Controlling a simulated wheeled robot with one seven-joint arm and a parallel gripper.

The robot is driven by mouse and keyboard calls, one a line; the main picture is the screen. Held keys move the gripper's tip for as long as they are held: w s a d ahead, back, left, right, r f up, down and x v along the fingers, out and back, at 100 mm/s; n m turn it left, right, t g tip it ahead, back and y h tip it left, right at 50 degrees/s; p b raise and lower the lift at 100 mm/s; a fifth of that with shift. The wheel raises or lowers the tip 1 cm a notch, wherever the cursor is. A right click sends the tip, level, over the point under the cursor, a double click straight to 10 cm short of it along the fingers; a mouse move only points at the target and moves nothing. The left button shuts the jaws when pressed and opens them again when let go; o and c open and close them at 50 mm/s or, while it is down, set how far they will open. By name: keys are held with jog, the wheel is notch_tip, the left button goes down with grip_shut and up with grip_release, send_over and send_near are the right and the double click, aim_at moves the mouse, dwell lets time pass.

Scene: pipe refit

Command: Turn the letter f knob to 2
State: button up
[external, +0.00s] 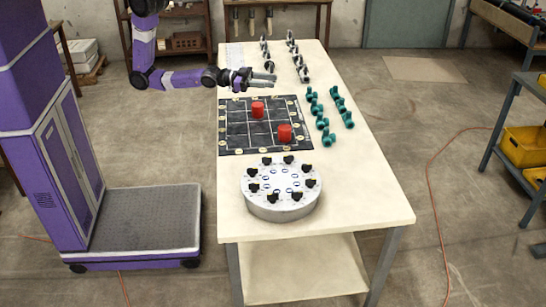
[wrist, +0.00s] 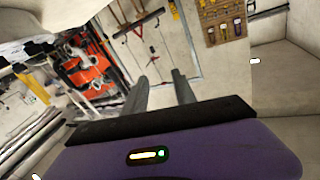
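A round white drum (external: 281,193) stands near the front end of the table, with a ring of several black knobs on its top face. Small blue-ringed marks lie inside the ring. The letters and numbers are too small to read, so I cannot tell which knob is f or where it points. My gripper (external: 265,79) is above the table's far left part, well behind the drum and apart from it. In the wrist view my gripper (wrist: 160,76) shows two separated fingers with nothing between them. The drum is not in the wrist view.
Several teal parts (external: 323,124) and several silver-black parts (external: 302,68) stand on the right and far table. The table's front right is clear.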

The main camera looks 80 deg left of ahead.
jog(key=w+d+r+n+g+y, duration=0.1)
jog(key=w+d+r+n+g, duration=0.1)
jog(key=w+d, duration=1.1)
jog(key=w+d+n+g+y, duration=0.1)
jog(key=w+d+n+g, duration=0.15)
jog(key=d, duration=0.95)
jog(key=s+d+g, duration=0.4)
jog(key=d, duration=0.2)
jog(key=n+g+y, duration=0.2)
jog(key=g+y, duration=0.3)
jog(key=g, duration=0.4)
send_near(267, 161)
jog(key=shift+s+a+t, duration=0.1)
jog(key=shift+a+t, duration=0.15)
jog(key=shift+a, duration=0.15)
jog(key=shift+s+f, duration=0.15)
jog(key=shift+f, duration=0.05)
notch_tip(267, 161, down, 7)
jog(key=shift+f, duration=0.25)
jog(key=shift+c, duration=0.2)
